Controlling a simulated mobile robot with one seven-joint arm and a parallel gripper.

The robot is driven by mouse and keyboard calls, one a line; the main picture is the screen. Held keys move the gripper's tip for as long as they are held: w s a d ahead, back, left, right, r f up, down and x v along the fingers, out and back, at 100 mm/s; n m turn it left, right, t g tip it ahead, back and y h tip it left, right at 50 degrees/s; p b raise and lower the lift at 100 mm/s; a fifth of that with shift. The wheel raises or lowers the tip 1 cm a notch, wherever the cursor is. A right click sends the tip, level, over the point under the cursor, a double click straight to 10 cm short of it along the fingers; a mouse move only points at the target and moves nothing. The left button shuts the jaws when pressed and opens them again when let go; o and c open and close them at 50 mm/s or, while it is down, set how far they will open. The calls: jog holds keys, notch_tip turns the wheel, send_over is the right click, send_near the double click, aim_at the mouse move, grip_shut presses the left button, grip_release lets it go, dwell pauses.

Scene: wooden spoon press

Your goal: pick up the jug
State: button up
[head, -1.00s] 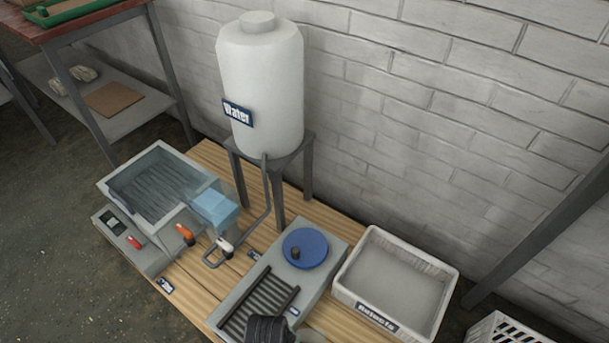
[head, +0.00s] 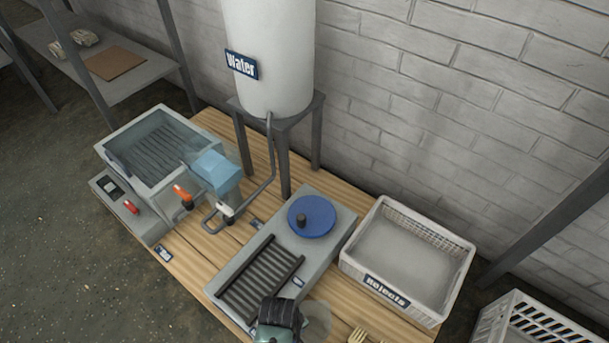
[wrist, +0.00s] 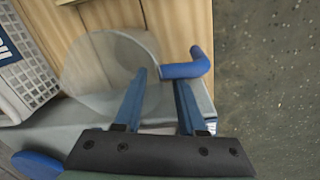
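The jug (wrist: 105,60) is a clear round vessel with a blue handle (wrist: 186,70), seen from above in the wrist view. In the head view its clear side (head: 318,318) shows at the bottom edge, to the right of my gripper (head: 278,325). My gripper (wrist: 162,76) is open, its two blue fingers apart. In the wrist view the fingertips are close to the handle, beside the jug body. I cannot tell whether they touch the handle. My arm hides part of the jug in the head view.
The jug stands near a grey unit with a ridged rack (head: 260,280) and blue disc (head: 312,217). A white Rejects crate (head: 352,262) is at right, with wooden pieces (head: 358,335) in front. A water tank (head: 268,60) and a basin (head: 150,150) stand behind.

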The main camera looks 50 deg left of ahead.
jog(key=shift+f, duration=0.3)
grip_shut()
dwell(1.2)
